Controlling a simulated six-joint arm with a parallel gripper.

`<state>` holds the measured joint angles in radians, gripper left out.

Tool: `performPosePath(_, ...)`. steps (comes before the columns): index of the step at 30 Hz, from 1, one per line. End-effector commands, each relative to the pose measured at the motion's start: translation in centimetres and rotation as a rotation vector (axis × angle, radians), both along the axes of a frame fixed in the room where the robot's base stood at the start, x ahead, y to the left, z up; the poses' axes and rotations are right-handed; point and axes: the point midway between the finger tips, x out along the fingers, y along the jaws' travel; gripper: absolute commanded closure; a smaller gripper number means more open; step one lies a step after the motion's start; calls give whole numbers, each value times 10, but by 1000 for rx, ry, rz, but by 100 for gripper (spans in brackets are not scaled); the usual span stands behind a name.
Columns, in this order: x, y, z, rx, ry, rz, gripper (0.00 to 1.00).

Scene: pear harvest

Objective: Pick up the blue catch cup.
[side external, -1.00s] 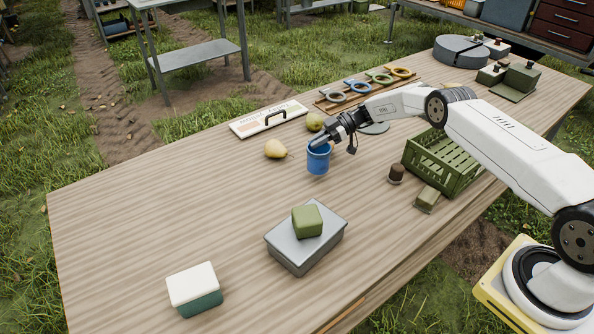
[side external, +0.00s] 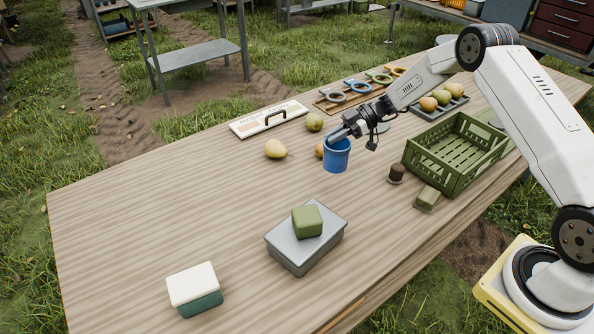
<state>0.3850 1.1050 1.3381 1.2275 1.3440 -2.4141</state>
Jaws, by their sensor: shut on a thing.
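The blue catch cup (side external: 336,157) is upright near the middle of the wooden table. My gripper (side external: 338,137) comes in from the upper right and is shut on the cup at its rim. The fingertips partly hide the rim. I cannot tell clearly whether the cup's base touches the table or is slightly above it.
A pear (side external: 319,150) is close behind the cup's left side. Two more pears (side external: 275,149) (side external: 314,122) lie further left and back. A green crate (side external: 452,152) and a brown-topped piece (side external: 396,172) stand to the right.

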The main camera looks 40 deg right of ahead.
Motion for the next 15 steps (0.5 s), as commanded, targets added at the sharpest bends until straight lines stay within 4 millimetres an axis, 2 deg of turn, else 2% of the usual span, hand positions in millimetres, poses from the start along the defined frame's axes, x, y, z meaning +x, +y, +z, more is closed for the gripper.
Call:
performPosePath(6,-25,2,12,1,0,0,100)
performPosePath(15,-50,3,23,1,0,0,100)
